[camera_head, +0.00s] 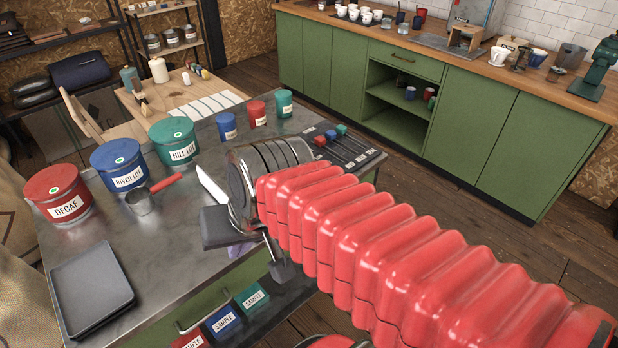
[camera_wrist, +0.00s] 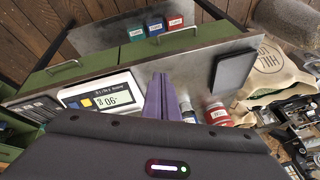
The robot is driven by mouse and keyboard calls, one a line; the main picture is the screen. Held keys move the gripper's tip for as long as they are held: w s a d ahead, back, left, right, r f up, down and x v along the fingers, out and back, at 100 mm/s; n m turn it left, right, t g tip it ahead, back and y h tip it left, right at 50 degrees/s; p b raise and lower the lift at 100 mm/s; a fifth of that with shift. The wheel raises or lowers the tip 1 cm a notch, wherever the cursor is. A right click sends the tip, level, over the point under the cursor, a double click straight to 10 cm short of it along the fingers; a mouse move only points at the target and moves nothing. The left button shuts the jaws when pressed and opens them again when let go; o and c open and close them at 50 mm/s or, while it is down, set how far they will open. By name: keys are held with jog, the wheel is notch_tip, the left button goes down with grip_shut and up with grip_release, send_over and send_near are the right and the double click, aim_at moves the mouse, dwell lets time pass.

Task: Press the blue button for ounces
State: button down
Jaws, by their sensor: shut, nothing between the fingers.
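A white scale (camera_wrist: 100,92) with a lit display (camera_wrist: 112,98) lies on the steel bench, left of centre in the wrist view. Beside the display are a yellow button (camera_wrist: 87,102) and a small blue button (camera_wrist: 74,105). In the head view only a white edge of the scale (camera_head: 211,187) shows; my arm and wrist hide the rest. My gripper (camera_wrist: 163,82) has purple fingers, shut and empty. In the wrist view they are right of the scale's panel, with the buttons left of them. Part of a finger also shows in the head view (camera_head: 240,250). Its height over the bench is unclear.
On the bench stand red (camera_head: 59,192), blue (camera_head: 119,166) and green (camera_head: 174,140) canisters, a scoop (camera_head: 142,201), a dark tray (camera_head: 91,287) and small cups. Sample boxes (camera_head: 222,321) sit below the front edge.

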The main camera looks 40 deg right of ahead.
jog(key=w+d+f+m+t+y, duration=0.3)
jog(key=w+d+m, duration=0.65)
jog(key=m, duration=1.15)
jog(key=w+d+m+t+h, duration=0.2)
jog(key=d+m+t, duration=0.3)
jog(key=d+m, duration=1.3)
jog(key=d, duration=0.4)
jog(key=shift+w+d, duration=0.15)
jog(key=shift+w, duration=0.05)
jog(key=shift+w+f, duration=0.5)
jog(key=shift+f, duration=0.85)
jog(key=shift+w+f, duration=0.5)
jog(key=shift+f, duration=0.9)
jog(key=shift+w+f, duration=0.5)
jog(key=shift+f, duration=0.85)
jog(key=shift+f, duration=0.1)
jog(key=shift+w+f, duration=0.1)
jog(key=shift+f, duration=0.15)
